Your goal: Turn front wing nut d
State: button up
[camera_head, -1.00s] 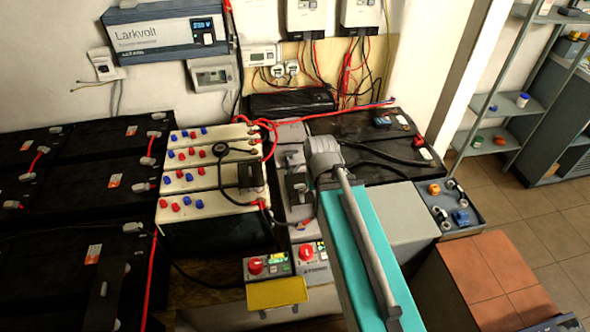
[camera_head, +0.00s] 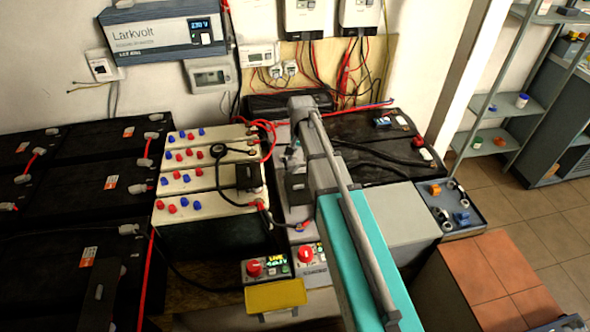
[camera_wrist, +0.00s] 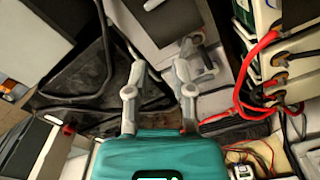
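My gripper (camera_wrist: 160,70) is open in the wrist view, its two grey fingers apart with nothing held between them. A pale grey clamp-like fitting (camera_wrist: 198,58) sits on a grey block (camera_wrist: 165,40) just beyond the right finger; I cannot tell if they touch. No part is clearly readable as wing nut d. In the head view my arm covers much of the grey unit (camera_head: 281,134) right of the cream batteries, and my fingertips are hidden there.
Cream batteries (camera_head: 184,185) with red and blue caps stand left of my arm. Black batteries (camera_head: 70,200) fill the left side. Two red-knobbed boxes (camera_head: 254,268) sit in front. Red cables (camera_wrist: 240,80) run close to the right of my gripper.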

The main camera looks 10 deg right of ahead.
aim_at(295, 168)
jog(key=w+m, duration=0.2)
jog(key=w, duration=0.6)
jog(key=shift+w+a+f+m, duration=0.15)
jog(key=shift+w+f+m, duration=0.15)
jog(key=shift+w+f, duration=0.1)
jog(key=shift+f+b, duration=0.15)
jog(key=shift+b, duration=0.25)
notch_tip(295, 168, down, 14)
jog(key=b, duration=1.3)
jog(key=shift+r, duration=0.25)
grip_shut()
jog(key=shift+s, duration=0.1)
